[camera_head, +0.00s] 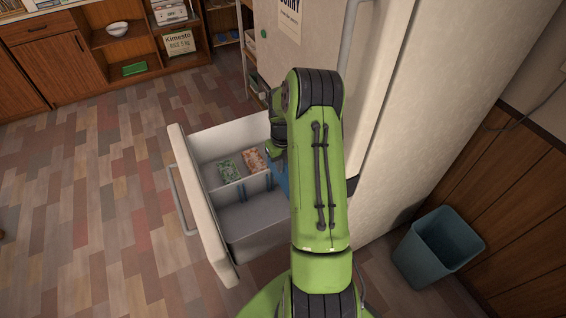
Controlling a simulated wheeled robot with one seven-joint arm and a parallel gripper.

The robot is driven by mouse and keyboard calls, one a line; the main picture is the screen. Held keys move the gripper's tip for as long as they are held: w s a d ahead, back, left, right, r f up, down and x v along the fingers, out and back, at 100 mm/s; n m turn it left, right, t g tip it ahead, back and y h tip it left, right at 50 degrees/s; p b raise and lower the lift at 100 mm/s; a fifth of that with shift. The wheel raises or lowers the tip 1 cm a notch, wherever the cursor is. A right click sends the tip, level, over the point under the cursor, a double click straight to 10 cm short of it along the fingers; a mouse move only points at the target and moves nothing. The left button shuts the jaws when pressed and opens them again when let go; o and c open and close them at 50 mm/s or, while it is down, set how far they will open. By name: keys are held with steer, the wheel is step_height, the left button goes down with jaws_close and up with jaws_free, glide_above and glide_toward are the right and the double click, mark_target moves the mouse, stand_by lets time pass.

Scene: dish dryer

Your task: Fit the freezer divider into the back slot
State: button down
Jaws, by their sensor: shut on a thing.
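The freezer drawer (180,150) is pulled out of the white fridge, with its handle facing left. My green arm crosses the middle of the view and reaches over the drawer's right part. My gripper (280,162) is partly hidden by the arm and points down into the drawer. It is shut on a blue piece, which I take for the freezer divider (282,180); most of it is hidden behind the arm. Whether the divider sits in a slot cannot be seen.
The near compartment (250,215) looks empty where visible. The fridge body (400,120) stands right of the arm. A blue-grey bin (437,248) stands on the floor at right.

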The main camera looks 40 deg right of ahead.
steer(key=b, duration=0.3)
glide_above(283, 186)
steer(key=shift+w+d+f, duration=0.15)
steer(key=shift+f, duration=0.55)
steer(key=shift+w+d+f, duration=0.1)
steer(key=shift+w+f, duration=0.05)
steer(key=shift+f, duration=0.6)
steer(key=shift+w+d+f, duration=0.15)
steer(key=shift+f, duration=0.55)
steer(key=shift+f+b, duration=2.2)
steer(key=shift+f, duration=3.75)
steer(key=c, duration=1.5)
jaws_free()
steer(key=shift+c, duration=0.2)
steer(key=o, duration=0.5)
step_height(283, 186, up, 16)
steer(key=p, duration=0.5)
steer(key=shift+f, duration=0.15)
